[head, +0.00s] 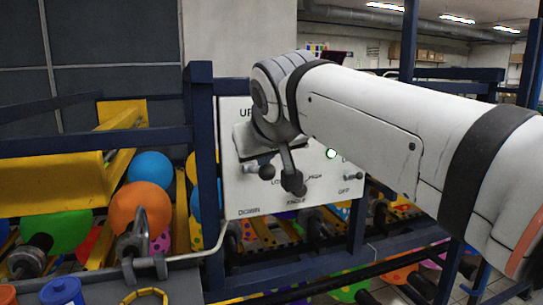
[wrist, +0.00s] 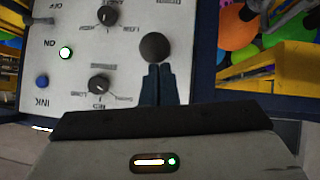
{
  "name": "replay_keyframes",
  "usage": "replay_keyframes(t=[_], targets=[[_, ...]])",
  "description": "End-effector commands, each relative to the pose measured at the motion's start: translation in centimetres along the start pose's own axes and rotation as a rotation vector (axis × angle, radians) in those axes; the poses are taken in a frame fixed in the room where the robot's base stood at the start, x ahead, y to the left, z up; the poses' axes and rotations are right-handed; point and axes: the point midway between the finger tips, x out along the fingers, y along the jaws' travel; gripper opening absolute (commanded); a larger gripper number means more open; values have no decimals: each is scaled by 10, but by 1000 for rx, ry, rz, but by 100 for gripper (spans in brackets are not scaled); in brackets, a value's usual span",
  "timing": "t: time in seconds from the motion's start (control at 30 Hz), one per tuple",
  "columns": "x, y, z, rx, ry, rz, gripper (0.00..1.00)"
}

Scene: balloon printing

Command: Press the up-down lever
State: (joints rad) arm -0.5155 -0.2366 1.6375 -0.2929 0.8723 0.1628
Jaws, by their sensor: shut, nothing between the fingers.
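The up-down lever shows as a round black knob (wrist: 155,47) in the wrist view, which sees the panel upside down. In the head view the lever's knob (head: 266,172) stands out from the left part of the white control panel (head: 238,190), between the UP and DOWN labels. My gripper (wrist: 158,68) is shut and empty. Its dark fingertips lie right at the edge of the knob, on its UP side; I cannot tell whether they touch.
Two dials, one (wrist: 100,87) nearer my fingers and one (wrist: 107,15) farther off, sit beside the lever. A lit green ON lamp (wrist: 65,53) and a blue INK button (wrist: 42,81) are farther out. Blue frame posts (head: 203,160) and colored balloons (head: 140,208) stand left of the panel.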

Motion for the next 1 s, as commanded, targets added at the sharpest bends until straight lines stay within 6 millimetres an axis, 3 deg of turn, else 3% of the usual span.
replay_keyframes(t=[0.03,1.0], targets=[[9,-2,14,3,25,3,0],[50,-14,90,60,512,63,0]])
